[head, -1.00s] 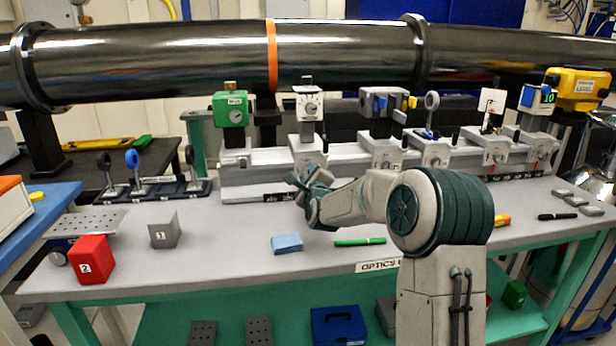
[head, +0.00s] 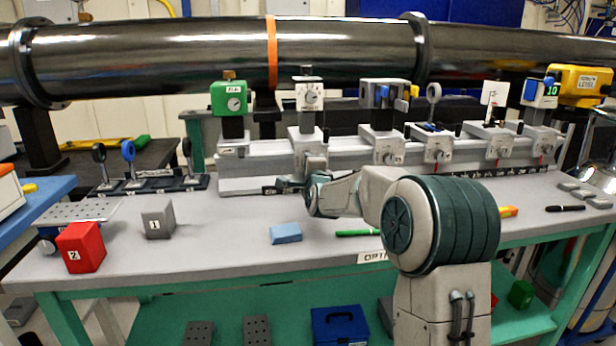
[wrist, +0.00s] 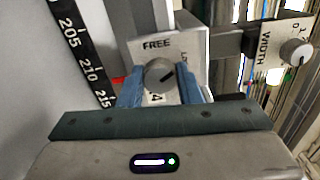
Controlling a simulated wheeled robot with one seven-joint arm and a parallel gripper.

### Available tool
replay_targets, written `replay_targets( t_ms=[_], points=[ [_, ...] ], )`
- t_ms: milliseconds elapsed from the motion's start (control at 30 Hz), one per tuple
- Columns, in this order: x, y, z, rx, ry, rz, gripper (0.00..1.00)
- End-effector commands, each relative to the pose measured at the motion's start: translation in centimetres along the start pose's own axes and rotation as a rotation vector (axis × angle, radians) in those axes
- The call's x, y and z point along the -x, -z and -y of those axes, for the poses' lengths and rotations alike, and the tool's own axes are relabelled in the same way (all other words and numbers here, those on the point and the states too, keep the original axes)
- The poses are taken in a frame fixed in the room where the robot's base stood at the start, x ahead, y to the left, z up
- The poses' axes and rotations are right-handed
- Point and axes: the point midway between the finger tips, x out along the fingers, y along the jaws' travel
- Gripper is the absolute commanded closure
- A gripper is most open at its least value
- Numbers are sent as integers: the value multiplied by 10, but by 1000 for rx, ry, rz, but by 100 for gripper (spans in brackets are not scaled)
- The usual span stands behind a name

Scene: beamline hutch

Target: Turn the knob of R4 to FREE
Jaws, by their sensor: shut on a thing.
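The R4 knob (wrist: 159,73) is a round grey knob on a white plate (wrist: 143,47) in the wrist view. FREE is printed above it; a partly hidden word starting with L is to its right, and a 4 shows below. My gripper (wrist: 160,85) has its blue fingers on either side of the knob, shut on it. The knob's dark mark shows, but its exact setting is hard to read. In the head view my gripper (head: 286,185) is at the foot of the second carrier (head: 307,145) from the left; the knob is hidden there.
A knob marked WIDTH (wrist: 295,52) is close by on the right in the wrist view. A black scale (wrist: 82,50) runs along the left. In the head view other carriers stand along the rail (head: 250,170). A blue block (head: 286,233) and green pen (head: 357,233) lie in front.

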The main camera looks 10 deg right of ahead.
Motion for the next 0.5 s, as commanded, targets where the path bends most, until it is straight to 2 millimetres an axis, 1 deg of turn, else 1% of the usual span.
replay_targets(
  t_ms=[33, 500],
  points=[
    [0, -1, -5, 43, 0, 2, 92],
    [0, 0, -4, 491, -1, 2, 92]
  ],
)
